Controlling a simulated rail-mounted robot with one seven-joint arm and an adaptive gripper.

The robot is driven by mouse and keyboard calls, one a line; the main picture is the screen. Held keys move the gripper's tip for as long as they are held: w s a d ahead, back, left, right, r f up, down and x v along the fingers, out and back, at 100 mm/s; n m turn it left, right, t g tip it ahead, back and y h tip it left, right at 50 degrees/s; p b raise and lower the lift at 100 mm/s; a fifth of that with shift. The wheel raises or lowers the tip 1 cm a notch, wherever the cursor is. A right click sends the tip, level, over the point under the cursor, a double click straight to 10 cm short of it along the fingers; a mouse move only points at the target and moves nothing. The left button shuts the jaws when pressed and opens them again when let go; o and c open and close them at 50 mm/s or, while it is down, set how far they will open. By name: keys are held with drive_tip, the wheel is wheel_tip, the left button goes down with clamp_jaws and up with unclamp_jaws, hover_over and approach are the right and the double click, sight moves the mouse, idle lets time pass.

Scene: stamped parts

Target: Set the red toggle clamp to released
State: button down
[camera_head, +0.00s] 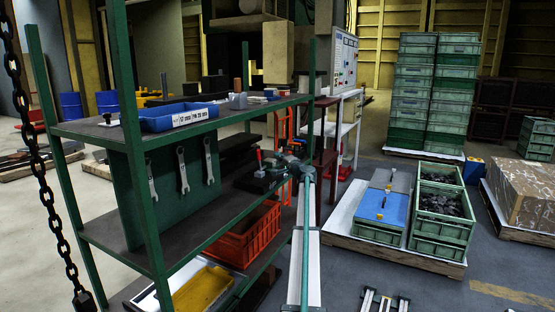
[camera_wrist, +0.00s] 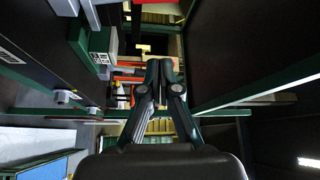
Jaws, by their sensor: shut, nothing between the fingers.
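The red toggle clamp (camera_head: 259,156) is on a dark block at the right end of the rack's middle shelf in the head view. Its red handle looks roughly upright, but it is small there. My gripper (camera_head: 281,163) is just to the right of the clamp; I cannot tell whether they touch. In the wrist view my gripper (camera_wrist: 165,66) has its two dark fingers together, with nothing held between them. Red parts show beyond the fingers in that view, but I cannot tell which belongs to the clamp.
The green-posted rack has an upper shelf (camera_head: 95,130) above the clamp, with a blue bin (camera_head: 178,116) on it. Wrenches (camera_head: 183,170) hang on a green panel. An orange crate (camera_head: 243,236) and a yellow tray (camera_head: 202,289) sit below. Floor right of the rack is partly open.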

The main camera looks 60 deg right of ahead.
drive_tip(key=f+x, duration=0.1)
drive_tip(key=x, duration=0.7)
drive_tip(key=a, duration=0.4)
drive_tip(key=shift+w+r+b, duration=0.15)
drive_tip(key=shift+b, duration=0.15)
drive_tip(key=shift+f+b, duration=0.2)
drive_tip(key=shift+b, duration=0.6)
